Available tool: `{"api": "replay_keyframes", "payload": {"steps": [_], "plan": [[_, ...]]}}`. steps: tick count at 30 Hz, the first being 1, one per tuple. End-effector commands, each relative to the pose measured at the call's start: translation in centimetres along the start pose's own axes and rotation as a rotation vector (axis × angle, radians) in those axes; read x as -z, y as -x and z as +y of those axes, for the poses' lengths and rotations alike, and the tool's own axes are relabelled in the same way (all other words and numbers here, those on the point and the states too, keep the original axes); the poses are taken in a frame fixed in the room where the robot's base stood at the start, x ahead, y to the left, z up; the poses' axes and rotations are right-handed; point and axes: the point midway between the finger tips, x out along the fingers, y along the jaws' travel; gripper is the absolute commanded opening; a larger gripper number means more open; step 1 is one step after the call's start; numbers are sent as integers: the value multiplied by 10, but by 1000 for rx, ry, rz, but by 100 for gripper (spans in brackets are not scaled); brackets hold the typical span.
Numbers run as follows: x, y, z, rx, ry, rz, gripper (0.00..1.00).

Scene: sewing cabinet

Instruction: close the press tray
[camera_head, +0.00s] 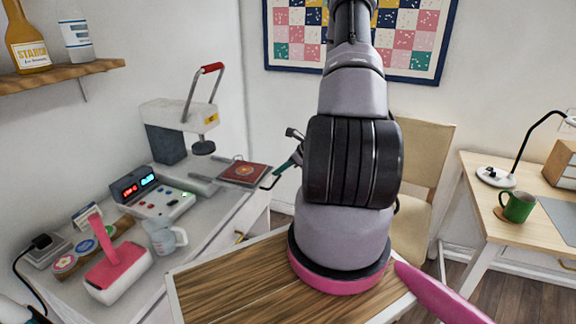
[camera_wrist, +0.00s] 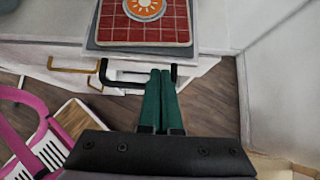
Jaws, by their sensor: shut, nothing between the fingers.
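The heat press (camera_head: 175,125) stands on the left counter with its red-gripped lever raised. Its tray (camera_head: 243,174), carrying a red tiled pad with an orange emblem, is slid out toward the right, past the counter edge. In the wrist view the tray (camera_wrist: 110,48) is at the top, with a black bar handle (camera_wrist: 112,80) on its front. My gripper (camera_wrist: 162,72) has two green fingers pressed together with nothing between them. The fingertips overlap the right part of the handle in the picture; I cannot tell whether they touch it. In the head view my arm partly hides the gripper (camera_head: 294,160).
A wooden-topped surface (camera_head: 225,285) is in front. A beige chair (camera_head: 425,165) stands behind my arm. A desk with a green mug (camera_head: 517,207) is at right.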

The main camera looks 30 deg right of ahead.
Motion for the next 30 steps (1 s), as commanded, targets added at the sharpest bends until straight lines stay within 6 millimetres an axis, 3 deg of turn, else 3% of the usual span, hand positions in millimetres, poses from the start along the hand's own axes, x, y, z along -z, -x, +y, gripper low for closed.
{"api": "replay_keyframes", "payload": {"steps": [6,20,30], "plan": [[0,-15,0,0,2,0,0],[-4,-18,0,-1,3,0,0],[-44,-59,2,-4,9,-1,0]]}}
